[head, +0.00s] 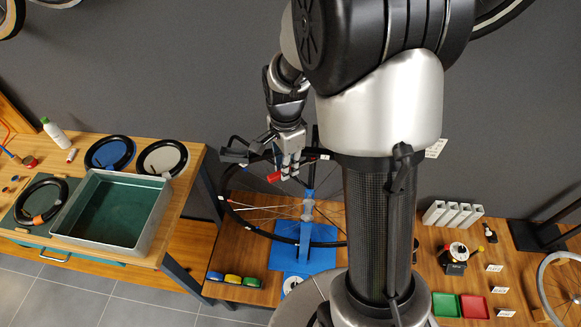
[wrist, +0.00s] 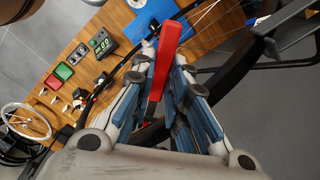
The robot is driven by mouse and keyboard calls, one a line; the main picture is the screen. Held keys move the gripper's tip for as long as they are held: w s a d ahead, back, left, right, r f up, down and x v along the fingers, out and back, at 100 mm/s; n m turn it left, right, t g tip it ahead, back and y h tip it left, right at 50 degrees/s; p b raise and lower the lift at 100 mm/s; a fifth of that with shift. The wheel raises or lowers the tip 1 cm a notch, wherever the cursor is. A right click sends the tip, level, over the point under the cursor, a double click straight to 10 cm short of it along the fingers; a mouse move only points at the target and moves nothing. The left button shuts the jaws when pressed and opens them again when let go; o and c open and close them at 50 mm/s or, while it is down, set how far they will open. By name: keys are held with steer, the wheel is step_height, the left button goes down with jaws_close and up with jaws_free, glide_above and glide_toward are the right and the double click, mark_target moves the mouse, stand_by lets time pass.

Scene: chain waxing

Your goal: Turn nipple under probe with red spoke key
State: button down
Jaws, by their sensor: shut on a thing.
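The red spoke key (head: 274,177) is held in my gripper (head: 287,175) above the wheel in the head view. In the wrist view the red key (wrist: 163,62) stands between the two fingers of my gripper (wrist: 170,70), which are shut on it. A spoked wheel with a black rim (head: 232,217) is mounted in a blue truing stand (head: 308,254). The key is near the upper part of the rim; I cannot tell whether it touches a nipple. The probe and the single nipples are too small to make out.
A metal tub (head: 152,228) stands on the left table. A small device (wrist: 103,44) lies near the stand.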

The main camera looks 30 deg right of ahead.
steer(key=a, duration=0.6)
steer(key=shift+s+a, duration=0.4)
stand_by(0.5)
stand_by(0.6)
step_height(320, 180, down, 24)
steer(key=n+b, duration=1.7)
steer(key=b, duration=0.5)
steer(key=shift+w+a+f, duration=0.15)
steer(key=shift+w+a, duration=0.2)
steer(key=shift+w, duration=0.1)
